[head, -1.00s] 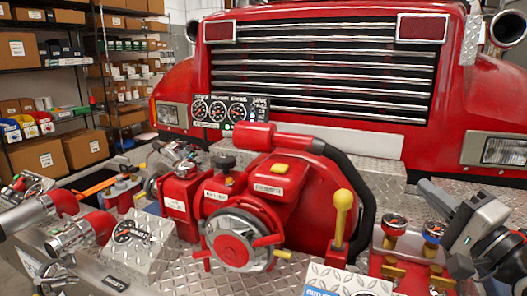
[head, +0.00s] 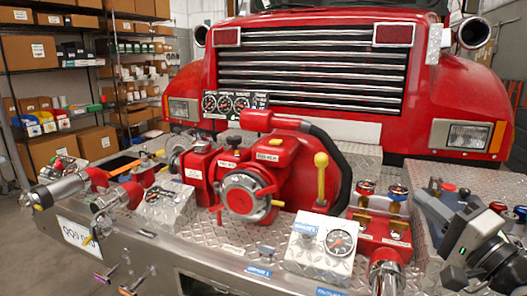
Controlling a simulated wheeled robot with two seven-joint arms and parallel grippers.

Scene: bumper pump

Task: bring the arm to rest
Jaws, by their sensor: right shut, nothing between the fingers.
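My right gripper (head: 424,198) is at the right side, its arm coming in from the lower right. Its grey fingers point left and it is shut, with nothing seen between them. It is near the red valve block (head: 384,232) and right of the yellow-knobbed lever (head: 321,178). Whether it touches the deck cannot be told. The red pump (head: 285,175), with a round silver cap on its front, is left of the gripper and clear of it. My left gripper is not in view.
A gauge box (head: 318,246) stands on the bumper front. Three gauges (head: 226,103) stand behind the pump. Red-and-silver pipe fittings (head: 122,195) are at the left. The truck's grille (head: 312,70) closes off the back. Shelves with boxes (head: 45,150) stand at far left.

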